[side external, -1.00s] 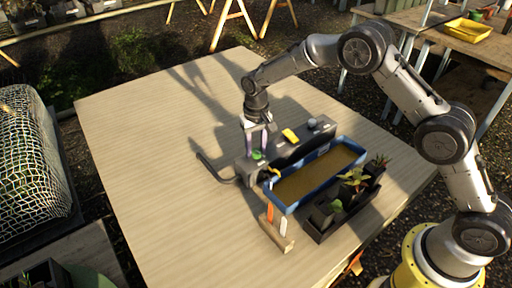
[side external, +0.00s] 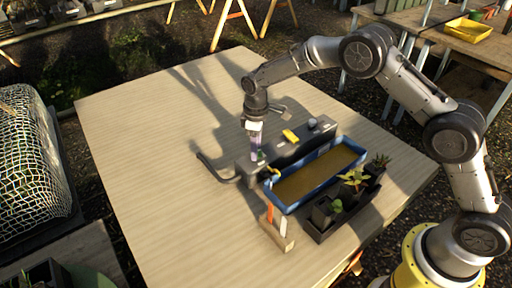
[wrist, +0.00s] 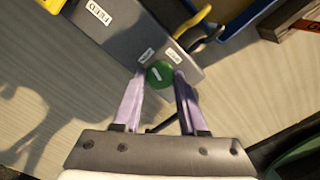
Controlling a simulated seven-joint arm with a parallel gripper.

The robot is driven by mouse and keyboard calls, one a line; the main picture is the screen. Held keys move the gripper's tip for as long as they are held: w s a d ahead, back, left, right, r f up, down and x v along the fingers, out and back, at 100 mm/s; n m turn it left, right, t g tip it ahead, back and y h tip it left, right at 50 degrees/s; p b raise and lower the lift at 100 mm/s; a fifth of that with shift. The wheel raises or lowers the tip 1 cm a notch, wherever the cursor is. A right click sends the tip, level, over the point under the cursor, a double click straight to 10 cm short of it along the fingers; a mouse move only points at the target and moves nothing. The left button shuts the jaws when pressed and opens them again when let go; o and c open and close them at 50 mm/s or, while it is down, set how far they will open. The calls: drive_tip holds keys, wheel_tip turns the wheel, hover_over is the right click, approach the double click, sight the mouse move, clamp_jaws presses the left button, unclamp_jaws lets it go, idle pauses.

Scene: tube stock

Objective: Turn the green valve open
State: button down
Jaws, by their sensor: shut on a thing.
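The green valve (wrist: 159,74) is a round knob with a white mark on its top, at the end of a grey box (wrist: 115,30). Two small white labels lie beside it on the box. My gripper (wrist: 160,78) has its two pale purple fingers on either side of the knob and is shut on it. In the side view my gripper (side external: 255,156) points down at the near left end of the grey box (side external: 287,149), and its fingers hide most of the knob.
A yellow handle (side external: 290,135) and a grey knob (side external: 312,123) sit further along the box. A blue tray (side external: 291,209) of brown soil, a black tray (side external: 319,239) of potted plants and a wooden block (side external: 277,236) stand nearby. A black hose (side external: 212,170) leaves the box. The table's left side is clear.

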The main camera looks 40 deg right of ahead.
drive_tip(key=shift+r+n, duration=0.15)
drive_tip(key=shift+n, duration=1.35)
drive_tip(key=shift+c, duration=2.2)
unclamp_jaws()
wheel_tip(320, 180, up, 14)
